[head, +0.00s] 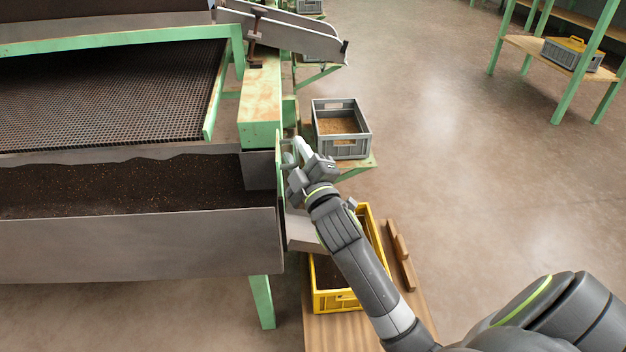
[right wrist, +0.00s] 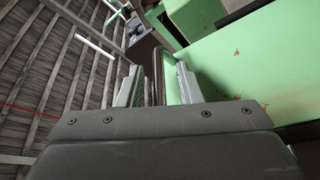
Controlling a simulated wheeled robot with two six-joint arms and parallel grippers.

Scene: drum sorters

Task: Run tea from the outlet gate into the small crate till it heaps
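The yellow crate (head: 337,301) stands on a wooden board below the grey outlet chute (head: 303,233). Dark tea shows inside it; my right arm crosses over it and hides part, so its fill level is unclear. The metal trough (head: 140,245) at left holds a long bed of dark tea (head: 120,187). My right gripper (head: 296,153) is at the trough's right end, by the green gate frame. In the right wrist view its fingers (right wrist: 158,85) stand apart with a dark upright bar (right wrist: 158,72) between them; gaps show beside the bar. My left gripper is out of view.
A grey crate (head: 341,147) with brown tea sits on a green bracket just beyond my right gripper. Wooden blocks (head: 400,250) lie right of the yellow crate. A green rack (head: 560,60) stands far right. The floor between is clear.

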